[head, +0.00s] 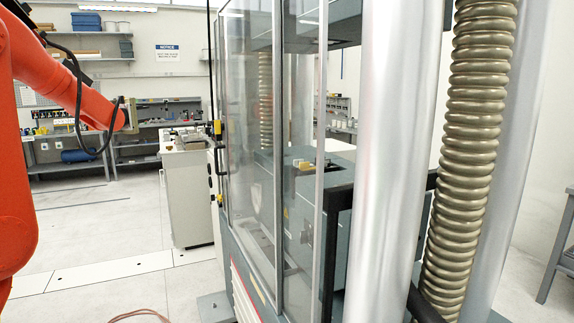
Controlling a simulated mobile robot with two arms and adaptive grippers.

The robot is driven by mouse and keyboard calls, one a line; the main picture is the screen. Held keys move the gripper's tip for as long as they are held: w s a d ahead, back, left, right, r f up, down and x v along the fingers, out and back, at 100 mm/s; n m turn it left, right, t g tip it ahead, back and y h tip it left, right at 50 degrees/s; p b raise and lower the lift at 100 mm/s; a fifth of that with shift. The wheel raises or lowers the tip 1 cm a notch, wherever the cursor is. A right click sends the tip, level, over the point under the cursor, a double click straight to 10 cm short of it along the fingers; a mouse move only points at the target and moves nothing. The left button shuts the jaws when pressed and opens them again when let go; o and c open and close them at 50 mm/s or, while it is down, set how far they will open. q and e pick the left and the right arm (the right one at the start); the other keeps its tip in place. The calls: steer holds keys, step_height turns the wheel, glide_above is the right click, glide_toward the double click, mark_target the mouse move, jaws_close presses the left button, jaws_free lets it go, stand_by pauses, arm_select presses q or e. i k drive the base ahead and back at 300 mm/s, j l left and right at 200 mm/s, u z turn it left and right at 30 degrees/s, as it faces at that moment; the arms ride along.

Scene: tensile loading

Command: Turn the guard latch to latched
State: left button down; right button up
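The clear guard (247,130) of the testing machine stands in the middle of the head view, with grey metal frame bars, and its panels look closed. Small yellow and black fittings (217,128) sit on the guard's left edge, with a dark handle-like part lower down. I cannot tell which part is the guard latch or how it is turned. An orange arm comes in from the left and ends in a small grey part, well left of the guard and apart from it. No gripper fingers show, and no right arm shows.
A thick silver column (388,160) and a ribbed bellows (470,140) fill the right side, close to the camera. A white cabinet (187,195) stands behind the guard's left edge. Workbenches and shelves line the back wall. The floor (110,245) at left is mostly clear, with a cable at the bottom.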

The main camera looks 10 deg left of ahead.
mark_target(219, 127)
steer(key=j, duration=0.5)
steer(key=i+j, duration=0.15)
steer(key=j, duration=0.85)
steer(key=i+z, duration=0.05)
